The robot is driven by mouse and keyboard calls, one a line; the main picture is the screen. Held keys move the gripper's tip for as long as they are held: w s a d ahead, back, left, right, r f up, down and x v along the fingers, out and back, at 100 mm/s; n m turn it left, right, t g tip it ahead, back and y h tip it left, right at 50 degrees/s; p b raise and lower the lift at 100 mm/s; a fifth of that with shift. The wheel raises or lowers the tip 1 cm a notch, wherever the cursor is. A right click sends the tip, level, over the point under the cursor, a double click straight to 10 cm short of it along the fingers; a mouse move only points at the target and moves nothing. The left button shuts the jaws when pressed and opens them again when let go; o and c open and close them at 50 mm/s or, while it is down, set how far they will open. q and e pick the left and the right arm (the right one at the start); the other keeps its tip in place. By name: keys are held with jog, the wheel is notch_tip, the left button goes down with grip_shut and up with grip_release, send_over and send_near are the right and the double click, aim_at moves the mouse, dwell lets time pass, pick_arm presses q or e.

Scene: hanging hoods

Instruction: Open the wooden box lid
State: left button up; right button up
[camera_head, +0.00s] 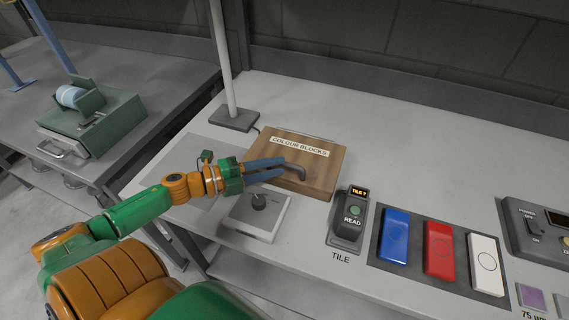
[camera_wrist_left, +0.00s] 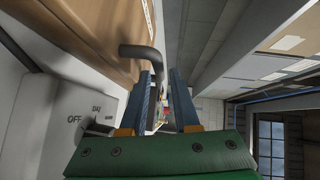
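The wooden box (camera_head: 325,168) stands on the grey bench, its lid labelled COLOUR BLOCKS (camera_head: 300,146) lying flat and closed. A dark bent handle (camera_head: 297,170) is on the box's near side; it also shows in the left wrist view (camera_wrist_left: 143,53). My left gripper (camera_head: 283,168) reaches in from the left, its blue fingers level with the handle. In the left wrist view the fingers (camera_wrist_left: 164,72) are apart, with the handle's bent end at their tips, close to the left finger. Contact cannot be told. My right gripper is out of view.
A white dial box (camera_head: 254,217) stands just below my left gripper. A dark tile reader (camera_head: 348,217) is to the right of it, then a tray with blue, red and white tiles (camera_head: 438,247). A pole base (camera_head: 234,118) stands behind. The bench behind the tiles is clear.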

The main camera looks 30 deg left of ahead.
aim_at(284, 165)
pick_arm(q)
jog(key=x, duration=0.3)
jog(key=shift+w+a+f, duration=0.1)
jog(key=shift+w+f, duration=0.1)
jog(key=shift+w, duration=0.2)
jog(key=shift+s, duration=0.1)
jog(key=shift+s, duration=0.1)
jog(key=shift+r, duration=0.1)
grip_shut()
dwell(0.8)
